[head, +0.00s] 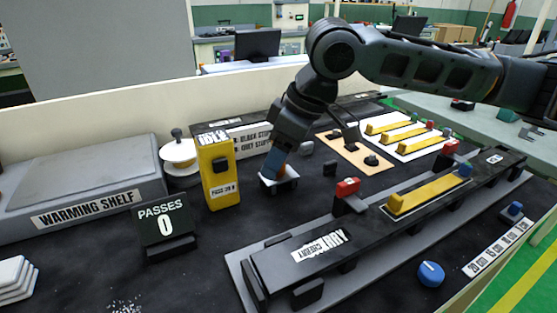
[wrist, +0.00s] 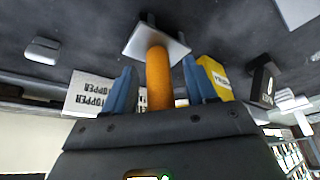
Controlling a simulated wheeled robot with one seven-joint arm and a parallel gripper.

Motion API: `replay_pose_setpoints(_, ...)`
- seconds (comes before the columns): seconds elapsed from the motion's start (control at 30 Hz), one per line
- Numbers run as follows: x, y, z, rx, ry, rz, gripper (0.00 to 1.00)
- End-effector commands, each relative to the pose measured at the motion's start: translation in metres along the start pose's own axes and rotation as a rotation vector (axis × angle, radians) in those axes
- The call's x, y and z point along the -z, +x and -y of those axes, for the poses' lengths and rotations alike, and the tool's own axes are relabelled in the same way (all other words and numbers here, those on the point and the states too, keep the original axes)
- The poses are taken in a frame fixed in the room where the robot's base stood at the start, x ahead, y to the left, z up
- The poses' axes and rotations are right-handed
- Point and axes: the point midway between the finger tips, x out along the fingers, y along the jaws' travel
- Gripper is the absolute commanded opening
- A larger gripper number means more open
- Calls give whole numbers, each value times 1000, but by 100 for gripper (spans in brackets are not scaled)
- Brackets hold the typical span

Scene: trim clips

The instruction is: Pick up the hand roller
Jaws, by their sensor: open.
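The hand roller appears to be the piece with an upright orange handle (wrist: 159,80) above a pale square plate (wrist: 157,44). In the head view, the pale plate (head: 279,186) sits on the dark bench, with the handle mostly hidden by my fingers. My gripper (head: 276,168) points down over it. In the wrist view, its two blue fingers (wrist: 158,88) stand open on either side of the handle, with a visible gap at each side. The roller end itself is not clear to see.
A yellow box (head: 219,172) stands close to the left of my gripper. A PASSES sign (head: 163,221) and the warming shelf (head: 78,188) are further left. A long black fixture (head: 385,215) with a yellow strip lies to the right. Boards with yellow strips (head: 398,133) lie behind it.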

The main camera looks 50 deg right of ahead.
Motion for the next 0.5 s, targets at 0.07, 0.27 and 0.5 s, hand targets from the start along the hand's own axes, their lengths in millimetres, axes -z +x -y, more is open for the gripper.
replay_pose_setpoints(0.07,0,0,0,0,0,0,52)
replay_pose_setpoints(0.27,0,0,0,0,0,0,33)
replay_pose_setpoints(0.5,0,0,0,0,0,0,10)
